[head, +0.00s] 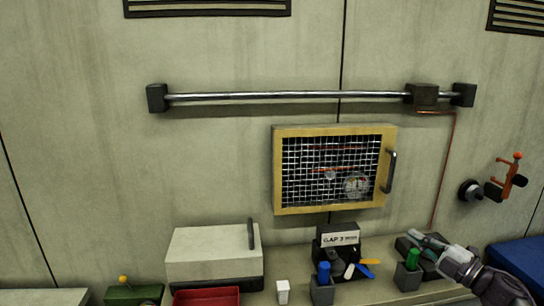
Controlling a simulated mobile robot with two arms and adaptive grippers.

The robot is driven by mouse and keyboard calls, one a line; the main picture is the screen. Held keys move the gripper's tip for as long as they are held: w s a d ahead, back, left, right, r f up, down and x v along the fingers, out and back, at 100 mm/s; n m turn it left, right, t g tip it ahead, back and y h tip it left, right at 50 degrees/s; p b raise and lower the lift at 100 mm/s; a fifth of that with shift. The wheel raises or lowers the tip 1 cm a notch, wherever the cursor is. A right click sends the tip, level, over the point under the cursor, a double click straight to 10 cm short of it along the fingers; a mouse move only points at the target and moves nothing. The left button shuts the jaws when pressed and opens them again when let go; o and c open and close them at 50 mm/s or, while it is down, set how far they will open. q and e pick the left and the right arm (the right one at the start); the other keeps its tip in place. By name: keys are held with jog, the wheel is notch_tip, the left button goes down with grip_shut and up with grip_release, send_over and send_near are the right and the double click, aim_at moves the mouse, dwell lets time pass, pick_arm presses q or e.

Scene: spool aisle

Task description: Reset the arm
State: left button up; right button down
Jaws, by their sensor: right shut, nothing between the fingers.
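My right gripper (422,240) is at the lower right, above the bench top, with its arm coming in from the bottom right corner. Its fingers are shut and hold nothing. They point up and left, close to a small dark box with a green-topped item (412,259). I cannot tell whether they touch anything there. My left gripper is not in view.
A yellow-framed mesh cabinet (277,172) hangs on the wall under a metal rail (290,96). The bench holds a white lidded box (208,250), a red tray (206,297) and a black holder marked GAP 3 (340,239). An orange-handled fitting (510,180) is at the right.

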jog(key=s+a+f+m+g+h, duration=0.1)
jog(key=s+a+f+m+h, duration=0.5)
jog(key=f, duration=0.3)
jog(key=s+a+f+m+g+h, duration=0.1)
jog(key=s+a+f+m+h, duration=0.3)
jog(key=s+a+f+m, duration=0.35)
jog(key=s+a+f+m+g, duration=0.1)
jog(key=s+f+m+g, duration=0.15)
jog(key=s, duration=0.65)
jog(key=s+a+f+m+g, duration=0.15)
jog(key=s+g, duration=0.25)
jog(key=s, duration=0.4)
jog(key=s+f+m+g, duration=0.2)
jog(key=s+f+g, duration=0.15)
jog(key=s, duration=0.55)
notch_tip(320, 180, down, 33)
jog(key=s+g+b, duration=0.2)
jog(key=s+b, duration=0.1)
jog(key=b, duration=0.3)
pick_arm(q)
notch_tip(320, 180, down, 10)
jog(key=b, duration=0.4)
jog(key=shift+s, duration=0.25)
pick_arm(e)
jog(key=s+d+f+g, duration=0.1)
jog(key=s+d+f, duration=0.2)
jog(key=s+f, duration=1.2)
notch_tip(320, 180, down, 4)
jog(key=shift+s+f+h, duration=0.1)
jog(key=shift+s+h, duration=0.3)
